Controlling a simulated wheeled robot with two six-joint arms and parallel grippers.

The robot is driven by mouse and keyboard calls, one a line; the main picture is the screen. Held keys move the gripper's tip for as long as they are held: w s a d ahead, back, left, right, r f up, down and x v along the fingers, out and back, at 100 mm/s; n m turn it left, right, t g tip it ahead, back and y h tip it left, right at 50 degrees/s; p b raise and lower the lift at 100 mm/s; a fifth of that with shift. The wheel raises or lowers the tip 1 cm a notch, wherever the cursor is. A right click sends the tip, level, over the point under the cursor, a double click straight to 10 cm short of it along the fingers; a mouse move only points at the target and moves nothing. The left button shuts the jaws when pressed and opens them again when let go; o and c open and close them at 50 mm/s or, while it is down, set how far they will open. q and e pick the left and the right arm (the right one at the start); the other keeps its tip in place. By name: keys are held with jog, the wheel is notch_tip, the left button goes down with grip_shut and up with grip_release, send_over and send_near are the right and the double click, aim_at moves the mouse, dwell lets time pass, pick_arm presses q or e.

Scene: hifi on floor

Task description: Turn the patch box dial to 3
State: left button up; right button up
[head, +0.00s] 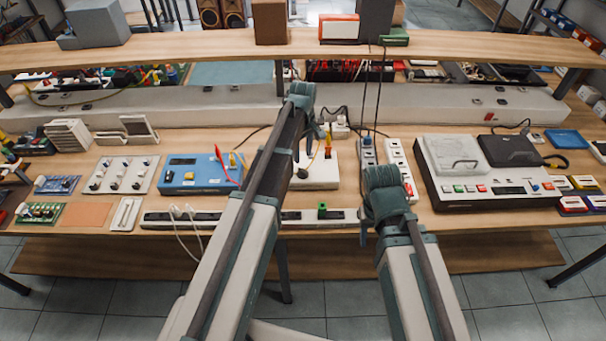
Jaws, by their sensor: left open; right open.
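A blue box (205,176) with small knobs, a yellow part and a red lead lies left of centre on the bench. A white box (322,172) with yellow plugs sits at the middle, partly hidden by my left arm. Which one is the patch box is not clear, and no dial number is readable. My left gripper (304,168) is open, pointing down over the left part of the white box; contact cannot be told. My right gripper (365,232) is open and empty by the bench's front edge, right of the white box.
A power strip (166,217) with cables runs along the front edge. A panel with knobs (124,174) lies left of the blue box. A raised shelf (190,50) crosses behind.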

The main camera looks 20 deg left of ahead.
aim_at(303, 170)
pick_arm(q)
notch_tip(303, 170, down, 7)
jog(key=b, duration=0.6)
grip_shut()
